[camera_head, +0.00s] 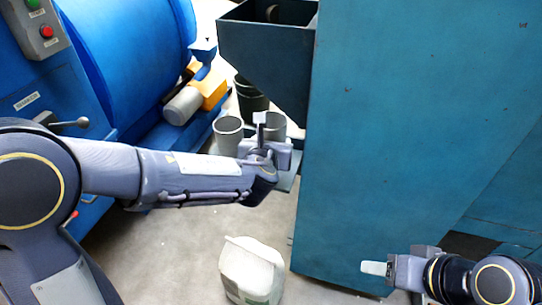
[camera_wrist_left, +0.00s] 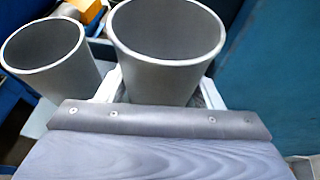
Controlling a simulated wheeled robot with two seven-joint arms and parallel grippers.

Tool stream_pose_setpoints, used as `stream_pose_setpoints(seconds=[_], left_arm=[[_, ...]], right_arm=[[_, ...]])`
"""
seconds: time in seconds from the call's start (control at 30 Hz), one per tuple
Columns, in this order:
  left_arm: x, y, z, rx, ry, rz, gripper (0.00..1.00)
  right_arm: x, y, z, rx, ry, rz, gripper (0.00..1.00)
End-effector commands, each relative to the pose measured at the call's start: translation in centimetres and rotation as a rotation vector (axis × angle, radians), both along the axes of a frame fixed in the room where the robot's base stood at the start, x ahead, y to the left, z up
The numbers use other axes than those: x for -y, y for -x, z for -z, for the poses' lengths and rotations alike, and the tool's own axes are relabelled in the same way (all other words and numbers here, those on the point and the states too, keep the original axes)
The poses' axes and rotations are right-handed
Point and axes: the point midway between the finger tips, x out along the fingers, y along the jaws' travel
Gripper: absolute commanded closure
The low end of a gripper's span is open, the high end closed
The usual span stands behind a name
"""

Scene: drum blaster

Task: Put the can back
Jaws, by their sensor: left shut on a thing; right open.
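Two grey open-topped cans stand side by side. My left gripper (camera_head: 260,124) is shut on the right can (camera_head: 275,121), with its fingers on either side of the can's body. In the left wrist view the held can (camera_wrist_left: 166,45) is upright between the two pale fingers, its open top facing up. The other can (camera_head: 228,133) is just to the left, also shown in the wrist view (camera_wrist_left: 45,58). My gripper hides the held can's lower part, so I cannot tell whether it touches the support below. My right gripper (camera_head: 374,268) is open and empty at the lower right.
A teal cabinet (camera_head: 400,130) with a dark hopper (camera_head: 265,55) stands close right of the held can. A blue drum machine (camera_head: 130,60) is at the left. A dark bin (camera_head: 250,98) stands behind the cans. A white container (camera_head: 252,270) sits on the floor in front.

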Motion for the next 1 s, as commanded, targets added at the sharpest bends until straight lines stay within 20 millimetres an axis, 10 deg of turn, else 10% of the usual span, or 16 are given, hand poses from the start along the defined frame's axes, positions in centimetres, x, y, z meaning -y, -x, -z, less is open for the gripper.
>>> stream_pose_setpoints(seconds=[0.6,0.63,0.7,1.0], left_arm=[[0.0,0.0,3.6,0.000,0.000,0.000,0.67],[0.0,0.0,3.4,0.000,0.000,0.000,0.36],[0.0,0.0,3.4,-0.001,0.000,0.000,0.27],[0.0,0.0,3.4,-0.001,-0.001,0.000,0.18]], right_arm=[[0.0,0.0,1.5,0.000,0.000,0.000,0.48],[0.0,0.0,1.3,0.000,0.000,0.000,0.48],[0.0,0.0,1.3,0.000,0.000,0.000,0.48],[0.0,0.0,1.3,0.000,0.000,0.000,0.48]])
